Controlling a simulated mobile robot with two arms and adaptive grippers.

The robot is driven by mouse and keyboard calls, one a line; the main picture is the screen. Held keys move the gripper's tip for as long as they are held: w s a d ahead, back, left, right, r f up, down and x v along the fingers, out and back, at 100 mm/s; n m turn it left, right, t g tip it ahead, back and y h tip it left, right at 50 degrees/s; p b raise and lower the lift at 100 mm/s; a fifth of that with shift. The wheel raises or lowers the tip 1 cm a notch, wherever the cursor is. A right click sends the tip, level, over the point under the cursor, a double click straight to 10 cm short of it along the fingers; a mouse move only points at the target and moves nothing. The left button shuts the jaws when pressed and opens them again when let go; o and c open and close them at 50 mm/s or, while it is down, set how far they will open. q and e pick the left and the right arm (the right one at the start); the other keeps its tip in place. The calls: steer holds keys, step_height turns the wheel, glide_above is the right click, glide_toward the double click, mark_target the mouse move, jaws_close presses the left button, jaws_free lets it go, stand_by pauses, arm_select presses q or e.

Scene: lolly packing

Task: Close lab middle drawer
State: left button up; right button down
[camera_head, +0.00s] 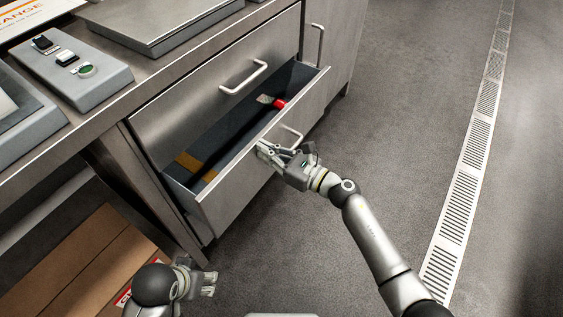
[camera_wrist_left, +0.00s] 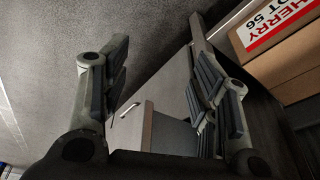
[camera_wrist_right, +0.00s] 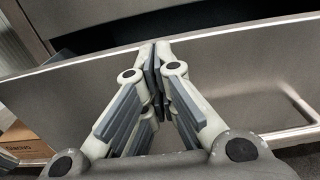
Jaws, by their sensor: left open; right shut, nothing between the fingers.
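The middle drawer (camera_head: 250,165) of the steel cabinet stands pulled open, with its handle (camera_head: 291,133) on the front panel. In the right wrist view, the drawer front (camera_wrist_right: 60,85) lies right ahead of the fingers. My right gripper (camera_head: 264,150) is shut and empty, its tips at the drawer front's upper edge beside the handle; whether they touch is hard to tell. In the right wrist view, the closed fingertips (camera_wrist_right: 156,50) overlap that edge. My left gripper (camera_head: 207,283) is open and empty, low at the bottom left, away from the drawer. It also shows in the left wrist view (camera_wrist_left: 160,75).
Inside the drawer lie a red-handled tool (camera_head: 278,103) and a yellowish item (camera_head: 190,161). A closed drawer (camera_head: 200,100) is above. Cardboard boxes (camera_head: 90,255) stand below the counter at left. The floor (camera_head: 400,100) at right is clear.

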arm_select(q)
steer(key=b+v, duration=0.1)
steer(key=v, duration=0.4)
steer(key=t+h+b, duration=0.2)
steer(key=t+b, duration=0.3)
steer(key=t, duration=0.4)
glide_toward(225, 192)
steer(key=shift+m, duration=0.3)
steer(key=w+f, duration=0.3)
steer(key=shift+f, duration=0.15)
steer(key=shift+w+d+r+t+h, duration=0.15)
steer(key=shift+d+r+t+h, duration=0.15)
steer(key=shift+r+t, duration=0.15)
arm_select(e)
steer(key=x, duration=1.3)
steer(key=shift+r, duration=0.25)
